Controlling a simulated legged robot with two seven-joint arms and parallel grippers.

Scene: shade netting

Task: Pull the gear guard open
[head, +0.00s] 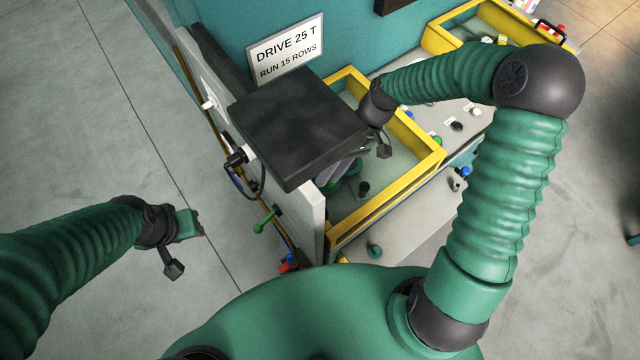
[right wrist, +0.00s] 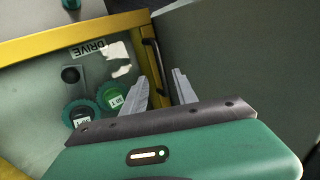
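The gear guard is a clear panel in a yellow frame (head: 428,142) at the middle right of the head view. Its yellow frame (right wrist: 90,33) also crosses the right wrist view. A black bar handle (right wrist: 153,62) is fixed along the frame there. My right gripper (right wrist: 161,76) is open, with the handle's near end appearing between its two fingertips; I cannot tell whether they touch it. In the head view that gripper (head: 347,170) is partly hidden by a dark box. My left gripper (head: 190,225) is over bare floor at the left, its fingers unclear.
The dark box (head: 298,125) overhangs a pale upright panel (head: 312,228) with a green lever (head: 265,222). A "DRIVE 25 T, RUN 15 ROWS" sign (head: 286,48) is on the teal wall. Two labelled gears (right wrist: 110,98) show through the guard. Floor at the left is clear.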

